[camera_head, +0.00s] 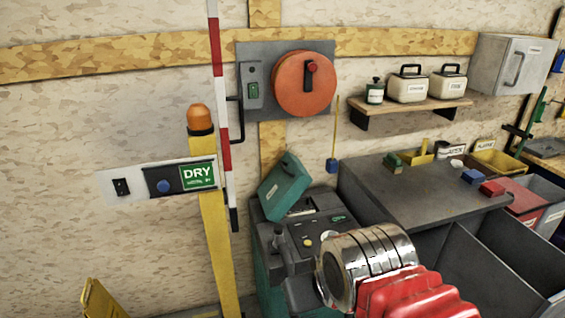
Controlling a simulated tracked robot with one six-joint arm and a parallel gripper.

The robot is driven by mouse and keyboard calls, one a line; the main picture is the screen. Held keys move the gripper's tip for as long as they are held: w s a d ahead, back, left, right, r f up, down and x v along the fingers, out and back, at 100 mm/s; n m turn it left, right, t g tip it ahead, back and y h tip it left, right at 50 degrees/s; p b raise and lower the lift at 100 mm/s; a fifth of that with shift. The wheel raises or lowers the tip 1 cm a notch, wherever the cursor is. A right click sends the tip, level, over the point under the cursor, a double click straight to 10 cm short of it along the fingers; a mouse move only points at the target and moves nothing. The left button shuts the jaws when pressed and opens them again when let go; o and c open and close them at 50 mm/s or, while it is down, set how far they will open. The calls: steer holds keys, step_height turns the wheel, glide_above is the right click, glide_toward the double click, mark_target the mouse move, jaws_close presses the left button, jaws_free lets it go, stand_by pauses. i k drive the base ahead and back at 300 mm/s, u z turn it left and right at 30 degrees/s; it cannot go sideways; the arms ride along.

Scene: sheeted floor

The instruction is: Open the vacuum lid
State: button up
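The vacuum appears to be the teal and dark grey machine (262,285) standing low against the wall, right of the yellow post. Its grey top panel carries small controls and a green label. A teal lid-like part (284,187) stands tilted above the back left of that top, apparently raised. My arm enters from the lower right, with a red ribbed sleeve and a shiny silver wrist. My gripper (290,243) seems to be the dark grey part at the machine's front top. It blends with the machine, so its finger opening and any contact are unclear.
A yellow post (217,250) with an orange beacon (200,118) and a striped pole (222,150) stand close left. A grey bench (420,195) with open bins adjoins on the right. A red reel (303,84) and a shelf (410,108) with containers are above.

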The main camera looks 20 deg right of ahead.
mark_target(288, 179)
steer(key=z, duration=0.05)
steer(key=i, duration=1)
steer(key=u, duration=0.05)
